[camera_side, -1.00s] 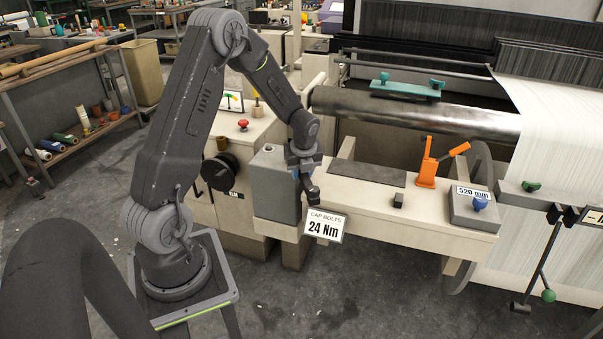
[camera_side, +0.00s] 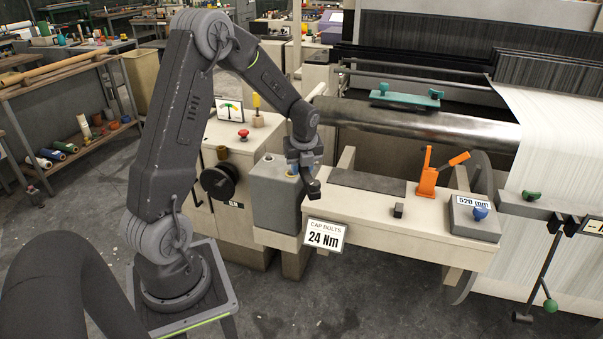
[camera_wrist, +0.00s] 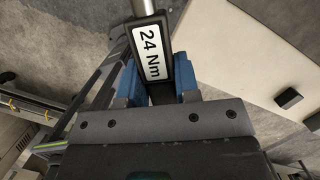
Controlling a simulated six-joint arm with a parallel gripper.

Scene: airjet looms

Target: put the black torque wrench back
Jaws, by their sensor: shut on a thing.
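My gripper (camera_side: 304,172) is above the right edge of a grey box-shaped holder (camera_side: 274,205) at the left end of the cream bench in the side view. In the wrist view, its blue fingers (camera_wrist: 158,88) are shut on the black torque wrench (camera_wrist: 134,40), whose label reads 24 Nm. A bare metal shaft shows beyond the label at the top of that view. In the side view a dark piece (camera_side: 313,189) sticks out below the fingers, and the rest of the wrench is hard to make out. A "CAP BOLTS 24 Nm" sign (camera_side: 325,235) hangs on the bench front.
A dark flat mat (camera_side: 367,181) lies on the bench (camera_side: 400,236). A steel roller (camera_side: 420,122) runs behind. A red button (camera_side: 243,133) is behind left.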

